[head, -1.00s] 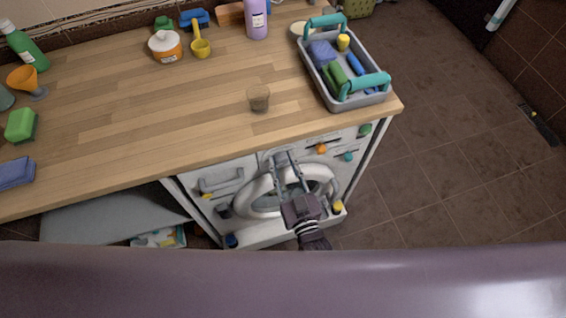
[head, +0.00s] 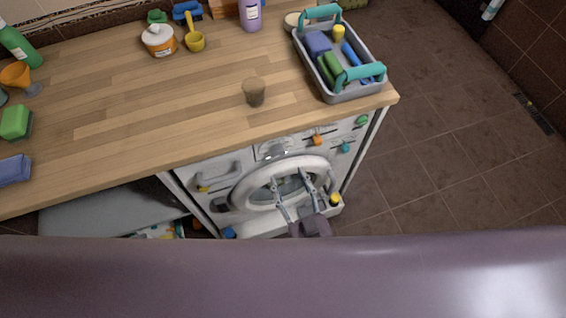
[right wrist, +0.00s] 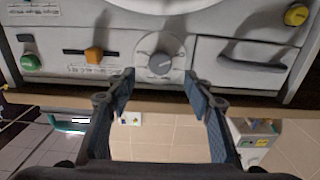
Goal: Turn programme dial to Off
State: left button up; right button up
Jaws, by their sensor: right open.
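The programme dial is a round light-grey knob with a grey grip bar, on the white front panel of the washing machine (head: 285,165). It shows in the head view (head: 272,150) and, larger, in the right wrist view (right wrist: 160,63). Its grip bar lies slanted in the wrist view; I cannot read its setting. My right gripper (head: 291,178) is open and empty, in front of the round door and below the dial in the head view. In the right wrist view its fingertips (right wrist: 158,79) are spread at either side of the dial, apart from it. My left gripper is out of view.
An orange slider (right wrist: 94,55) and a green knob (right wrist: 31,62) sit beside the dial. A drawer handle (right wrist: 252,58) is on its other side. The wooden worktop (head: 170,115) overhangs above, carrying a grey caddy (head: 340,92) and a small cup (head: 254,92).

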jog(key=v, duration=0.4)
dwell(0.5)
